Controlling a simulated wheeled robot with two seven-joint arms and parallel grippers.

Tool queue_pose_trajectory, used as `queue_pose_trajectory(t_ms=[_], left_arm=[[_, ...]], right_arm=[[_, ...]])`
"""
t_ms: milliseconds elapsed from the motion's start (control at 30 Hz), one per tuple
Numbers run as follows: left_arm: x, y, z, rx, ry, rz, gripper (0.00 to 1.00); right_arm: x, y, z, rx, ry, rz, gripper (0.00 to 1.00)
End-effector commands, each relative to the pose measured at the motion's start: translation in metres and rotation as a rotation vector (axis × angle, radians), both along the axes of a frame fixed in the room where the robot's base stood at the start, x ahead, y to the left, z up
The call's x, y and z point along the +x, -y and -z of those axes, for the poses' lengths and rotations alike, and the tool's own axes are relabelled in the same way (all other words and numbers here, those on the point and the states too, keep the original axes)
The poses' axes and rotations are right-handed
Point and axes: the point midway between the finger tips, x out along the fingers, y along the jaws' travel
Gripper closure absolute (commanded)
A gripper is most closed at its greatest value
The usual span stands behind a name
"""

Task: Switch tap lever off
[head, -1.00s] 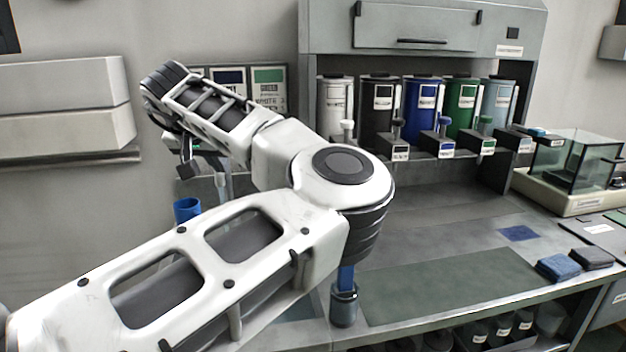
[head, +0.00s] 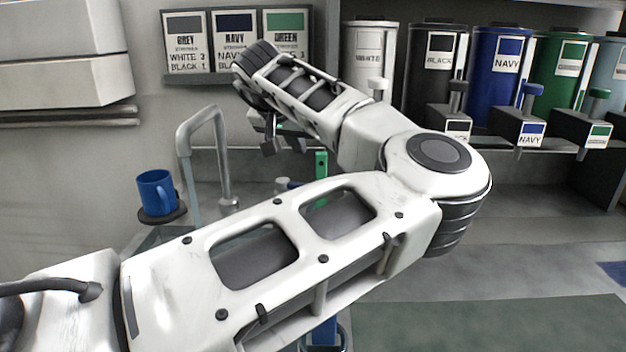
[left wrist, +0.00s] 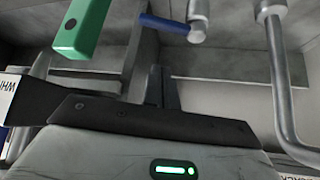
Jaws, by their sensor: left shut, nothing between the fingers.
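The grey tap's curved pipe (head: 186,150) rises behind my left arm in the head view, and a grey pipe (left wrist: 284,85) shows at the right of the left wrist view. A blue lever (left wrist: 164,24) sticks out leftward from a grey post (left wrist: 197,12) at the top of the left wrist view. The lever is not clear in the head view, where my arm hides part of the tap area. My left gripper (head: 269,146) is shut and empty, right of the tap pipe; its dark fingers (left wrist: 164,88) are apart from the lever in the left wrist view.
A blue mug (head: 157,194) sits on a round dark stand left of the tap. A green block (left wrist: 82,28) is left of the lever. Labelled canisters (head: 435,68) stand at the right. Colour cards (head: 187,45) hang behind. Green matting (head: 520,325) lies clear at front right.

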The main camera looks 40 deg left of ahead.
Motion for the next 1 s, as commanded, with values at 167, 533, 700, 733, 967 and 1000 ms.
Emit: queue_pose_trajectory(t_ms=[167, 533, 700, 733, 967, 1000], left_arm=[[0.000, 0.000, 0.000, 0.000, 0.000, 0.000, 1.00], [0.031, -0.012, 0.042, -0.002, -0.002, 0.002, 1.00], [0.053, -0.020, 0.071, -0.002, -0.002, 0.002, 1.00], [0.056, -0.021, 0.076, -0.001, -0.002, 0.001, 1.00], [0.062, -0.023, 0.092, -0.001, 0.004, -0.003, 1.00], [0.059, -0.021, 0.093, -0.001, 0.003, -0.002, 1.00]], right_arm=[[0.000, 0.000, 0.000, 0.000, -0.001, 0.000, 1.00], [0.000, 0.000, 0.001, -0.001, 0.000, -0.001, 1.00], [0.000, 0.000, 0.002, -0.002, 0.001, -0.001, 1.00], [0.000, 0.000, 0.002, -0.002, 0.001, 0.000, 1.00], [0.000, 0.000, 0.002, -0.002, 0.002, 0.000, 1.00], [0.000, 0.000, 0.002, -0.002, 0.002, 0.000, 1.00]])
